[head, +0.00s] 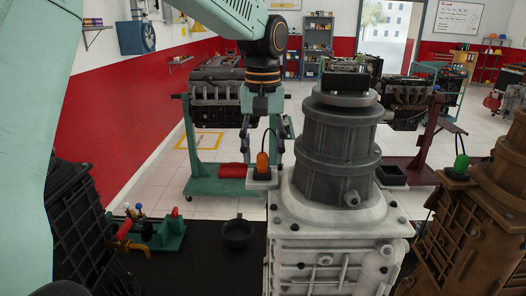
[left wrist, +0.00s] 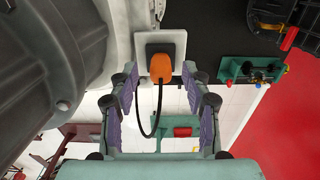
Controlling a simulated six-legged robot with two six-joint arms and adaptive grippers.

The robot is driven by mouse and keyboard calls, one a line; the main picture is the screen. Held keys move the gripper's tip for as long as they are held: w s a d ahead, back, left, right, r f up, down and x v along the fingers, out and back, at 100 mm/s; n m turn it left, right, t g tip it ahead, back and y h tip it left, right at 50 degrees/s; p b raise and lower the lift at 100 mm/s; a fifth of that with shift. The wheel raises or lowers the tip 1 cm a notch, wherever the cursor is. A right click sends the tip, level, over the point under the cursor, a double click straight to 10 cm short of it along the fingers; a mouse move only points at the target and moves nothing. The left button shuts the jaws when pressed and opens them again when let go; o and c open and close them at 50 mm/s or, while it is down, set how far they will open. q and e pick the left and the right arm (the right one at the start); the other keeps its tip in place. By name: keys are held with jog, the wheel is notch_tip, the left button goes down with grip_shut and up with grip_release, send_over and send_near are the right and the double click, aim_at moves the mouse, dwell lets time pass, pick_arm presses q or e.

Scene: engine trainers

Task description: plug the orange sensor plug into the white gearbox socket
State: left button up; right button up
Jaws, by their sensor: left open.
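The orange sensor plug (head: 262,163) stands upright at a pale ledge (head: 262,181) on the left side of the white gearbox (head: 335,243). In the left wrist view the orange plug (left wrist: 161,67) sits at a dark socket (left wrist: 162,49) on a white plate (left wrist: 182,22). A black cable loops from it. I cannot tell how deep the plug sits. My left gripper (head: 265,138) points down above the plug, fingers open on either side. In the left wrist view the open fingers (left wrist: 160,82) flank the plug without visible contact. My right gripper is not in view.
The grey cylindrical housing (head: 340,140) rises close right of my left gripper. A brown gearbox with a green plug (head: 461,162) stands at the right. A black bowl (head: 237,233) and a green fixture (head: 150,233) are on the dark tabletop at the left.

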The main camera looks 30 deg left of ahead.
pick_arm(q)
notch_tip(320, 180, up, 12)
jog(key=shift+f, duration=0.25)
jog(key=shift+w, duration=0.1)
